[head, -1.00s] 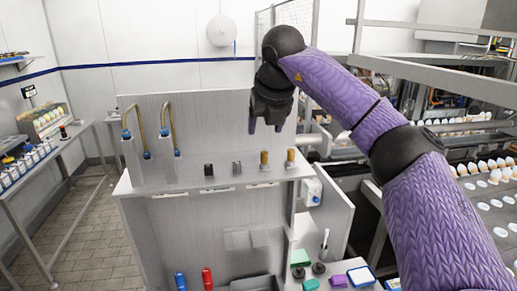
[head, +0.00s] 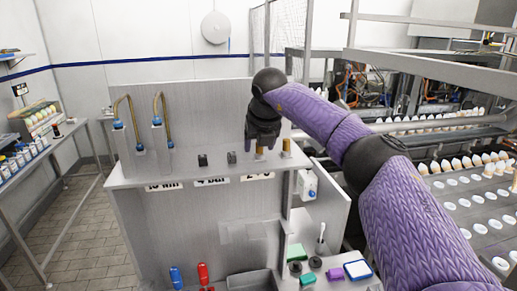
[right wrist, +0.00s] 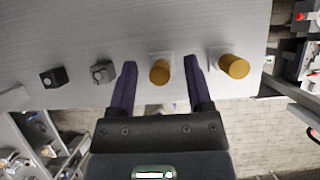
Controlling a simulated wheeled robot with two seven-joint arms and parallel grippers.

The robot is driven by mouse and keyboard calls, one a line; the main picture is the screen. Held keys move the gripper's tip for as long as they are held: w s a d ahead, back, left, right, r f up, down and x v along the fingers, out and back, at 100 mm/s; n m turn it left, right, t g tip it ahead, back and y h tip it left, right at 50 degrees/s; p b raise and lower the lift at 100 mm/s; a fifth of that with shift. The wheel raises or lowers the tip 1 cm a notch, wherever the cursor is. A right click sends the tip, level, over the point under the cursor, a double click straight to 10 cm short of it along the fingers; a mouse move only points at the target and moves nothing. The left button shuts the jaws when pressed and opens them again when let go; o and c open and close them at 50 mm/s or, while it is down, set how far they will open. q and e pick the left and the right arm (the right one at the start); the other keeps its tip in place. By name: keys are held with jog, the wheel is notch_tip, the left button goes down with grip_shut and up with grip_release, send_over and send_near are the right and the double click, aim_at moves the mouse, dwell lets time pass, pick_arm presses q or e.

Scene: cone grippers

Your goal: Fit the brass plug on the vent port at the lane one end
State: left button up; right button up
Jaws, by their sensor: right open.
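Two brass cylinders stand on the ledge of the grey panel: a left one (head: 260,153) and a right one (head: 286,148). They also show in the right wrist view, left one (right wrist: 160,72) and right one (right wrist: 234,66). My right gripper (head: 261,143) is open and points down over the left brass cylinder. In the right wrist view its fingers (right wrist: 160,80) lie on either side of that cylinder, with gaps. A black fitting (head: 203,160) and a grey fitting (head: 232,157) stand further left. I cannot tell which thing is the vent port. My left gripper is out of view.
Two bent brass pipes with blue fittings (head: 140,147) stand at the ledge's left end. The upright back panel (head: 200,105) is close behind the gripper. A lower shelf holds red and blue items (head: 203,273) and coloured blocks (head: 296,252).

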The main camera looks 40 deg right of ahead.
grip_shut()
jog(key=shift+r+p, duration=2.5)
jog(key=shift+r, duration=0.1)
jog(key=shift+f, duration=0.1)
